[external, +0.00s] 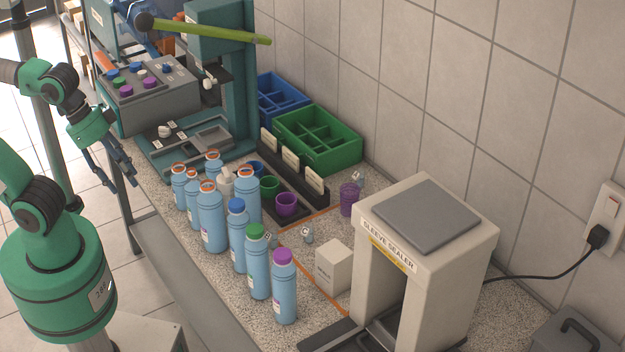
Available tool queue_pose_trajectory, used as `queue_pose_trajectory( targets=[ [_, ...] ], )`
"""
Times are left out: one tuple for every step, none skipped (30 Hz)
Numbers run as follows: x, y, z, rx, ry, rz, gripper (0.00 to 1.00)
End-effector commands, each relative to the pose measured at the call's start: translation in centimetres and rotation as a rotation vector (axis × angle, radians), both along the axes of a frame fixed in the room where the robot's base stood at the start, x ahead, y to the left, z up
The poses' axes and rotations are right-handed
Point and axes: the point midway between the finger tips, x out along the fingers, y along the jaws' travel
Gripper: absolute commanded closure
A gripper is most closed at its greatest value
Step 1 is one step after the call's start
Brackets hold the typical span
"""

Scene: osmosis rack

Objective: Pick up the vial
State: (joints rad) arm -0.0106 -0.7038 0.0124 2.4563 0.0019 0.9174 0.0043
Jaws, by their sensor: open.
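Small clear vial-like pieces stand on the speckled counter: one (308,234) left of the white box, one (268,239) among the bottles. A third (358,178) is by the purple container near the wall. They are too small to tell which is the vial. My gripper (120,184) is open and empty at the left. It points down beside the counter's left edge, well apart from these pieces and left of the bottles.
Several blue bottles (210,220) with coloured caps or orange rings stand along the front. The sleeve sealer (440,260) is at right, a white box (334,266) beside it. Green (345,140) and blue bins line the wall. A teal press (240,90) stands behind.

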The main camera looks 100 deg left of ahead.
Motion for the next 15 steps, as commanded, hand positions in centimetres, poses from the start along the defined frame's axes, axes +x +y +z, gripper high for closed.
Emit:
queue_pose_trajectory(
  targets=[
    [0.7,0.2,0.4,0.002,0.015,0.003,0.49],
    [1.1,0.3,0.5,0.002,0.024,0.005,0.49],
    [1.7,0.4,0.8,0.003,0.036,0.007,0.49],
    [2.2,0.6,1.0,0.004,0.046,0.009,0.49],
    [2.7,0.7,1.2,0.005,0.056,0.01,0.49],
    [3.4,0.9,1.5,0.006,0.072,0.014,0.49],
    [4.0,1.1,1.7,0.007,0.083,0.016,0.49],
    [4.6,1.3,1.9,0.007,0.094,0.019,0.49],
    [5.4,1.5,2.0,0.009,0.11,0.022,0.49],
    [6.0,1.7,2.2,0.009,0.122,0.024,0.49],
    [6.6,1.9,2.3,0.01,0.135,0.026,0.49],
    [7.4,2.1,2.4,0.011,0.15,0.029,0.49],
    [8.0,2.3,2.5,0.011,0.161,0.031,0.49],
    [8.7,2.5,2.6,0.011,0.172,0.032,0.49],
    [9.5,2.8,2.7,0.011,0.189,0.036,0.49]
  ],
)
